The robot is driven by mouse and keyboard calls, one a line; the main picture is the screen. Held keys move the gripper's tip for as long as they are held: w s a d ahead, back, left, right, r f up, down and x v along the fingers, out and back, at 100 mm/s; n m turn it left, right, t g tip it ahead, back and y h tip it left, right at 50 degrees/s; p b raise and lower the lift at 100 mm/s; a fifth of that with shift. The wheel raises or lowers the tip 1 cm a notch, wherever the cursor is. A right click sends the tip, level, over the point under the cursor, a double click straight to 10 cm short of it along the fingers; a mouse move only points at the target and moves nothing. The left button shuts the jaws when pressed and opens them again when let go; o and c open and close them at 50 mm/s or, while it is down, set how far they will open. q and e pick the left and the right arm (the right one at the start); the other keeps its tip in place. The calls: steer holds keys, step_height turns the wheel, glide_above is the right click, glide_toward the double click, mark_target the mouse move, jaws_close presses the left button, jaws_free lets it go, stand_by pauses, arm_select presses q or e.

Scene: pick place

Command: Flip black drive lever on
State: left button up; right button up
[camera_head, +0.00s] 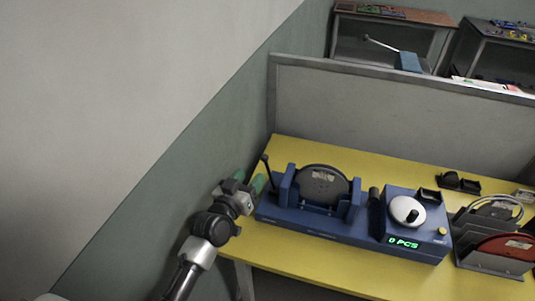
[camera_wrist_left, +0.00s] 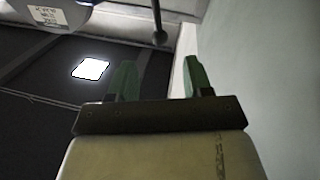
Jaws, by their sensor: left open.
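A blue machine (camera_head: 318,222) stands on a yellow table. A thin black lever (camera_head: 267,170) with a ball tip rises at its left end, leaning slightly left. My left gripper (camera_head: 249,181) has green fingers and is open and empty, just left of and in front of this lever. My right gripper is in neither view.
The machine carries a dark disc (camera_head: 323,185), a white dial (camera_head: 407,211) and a green "0 PCS" display (camera_head: 403,242). A rack with a red disc (camera_head: 506,247) stands at the right. A grey partition (camera_head: 400,120) stands behind the table.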

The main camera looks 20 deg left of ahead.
mark_target(263, 160)
arm_select(q)
steer(key=x, duration=1)
steer(key=shift+w+p, duration=0.4)
jaws_close()
